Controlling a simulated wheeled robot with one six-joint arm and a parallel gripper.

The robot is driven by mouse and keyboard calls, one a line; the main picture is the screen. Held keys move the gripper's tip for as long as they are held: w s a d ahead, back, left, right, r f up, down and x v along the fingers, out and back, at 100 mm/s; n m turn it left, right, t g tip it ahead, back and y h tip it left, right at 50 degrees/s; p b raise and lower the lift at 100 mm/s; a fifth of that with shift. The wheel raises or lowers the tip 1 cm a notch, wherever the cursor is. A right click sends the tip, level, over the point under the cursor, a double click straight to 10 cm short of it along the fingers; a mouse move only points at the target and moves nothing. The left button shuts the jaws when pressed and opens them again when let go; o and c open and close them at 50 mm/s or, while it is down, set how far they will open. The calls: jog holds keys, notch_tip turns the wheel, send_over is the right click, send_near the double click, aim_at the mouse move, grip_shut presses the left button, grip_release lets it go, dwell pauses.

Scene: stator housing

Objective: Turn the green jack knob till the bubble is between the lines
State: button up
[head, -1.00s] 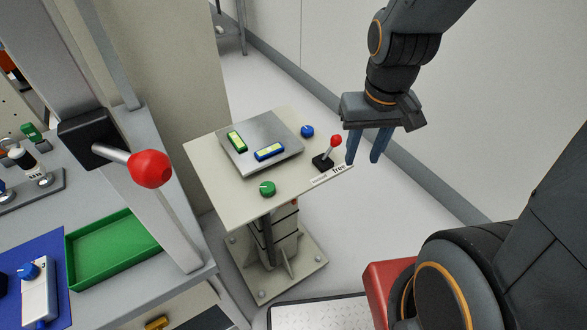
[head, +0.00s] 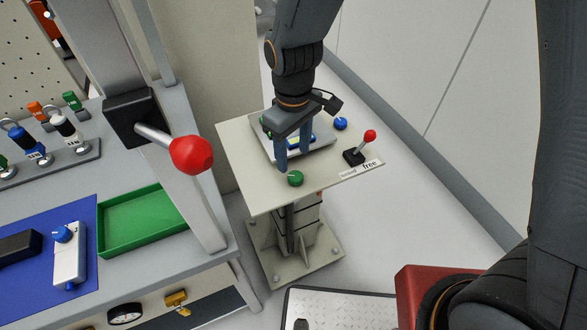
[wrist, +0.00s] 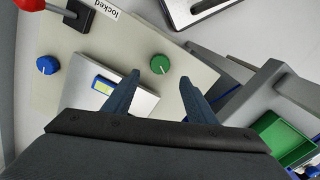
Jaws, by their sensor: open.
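The green jack knob (head: 295,178) stands near the front edge of the beige pedestal table (head: 238,150). My gripper (head: 294,168) is open and empty, pointing down just behind and above the knob in the head view. In the wrist view the green knob (wrist: 160,64) shows between and beyond the fingertips of my gripper (wrist: 160,76), apart from them. A steel plate (head: 325,138) on the table carries a blue-framed level (wrist: 103,85) and a green one, mostly hidden behind my gripper in the head view. I cannot tell where the bubbles are.
A blue knob (head: 340,124) and a red-topped lever (head: 369,137) with "locked" and "free" labels stand on the table's right side. A workbench on the left holds a green tray (head: 145,222); a large red-balled lever (head: 190,155) juts out above it.

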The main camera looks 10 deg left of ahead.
aim_at(295, 174)
jog(key=shift+f+p, duration=0.6)
jog(key=shift+f, duration=2.9)
jog(key=shift+d, duration=0.1)
jog(key=c, duration=1.1)
jog(key=shift+m, duration=0.5)
jog(key=m+p, duration=0.2)
jog(key=m, duration=0.2)
jog(key=shift+w+r+m, duration=0.1)
jog(key=shift+m, duration=0.2)
jog(key=m+p, duration=0.1)
jog(key=m, duration=0.5)
jog(key=shift+d+p, duration=0.15)
jog(key=shift+p, duration=0.2)
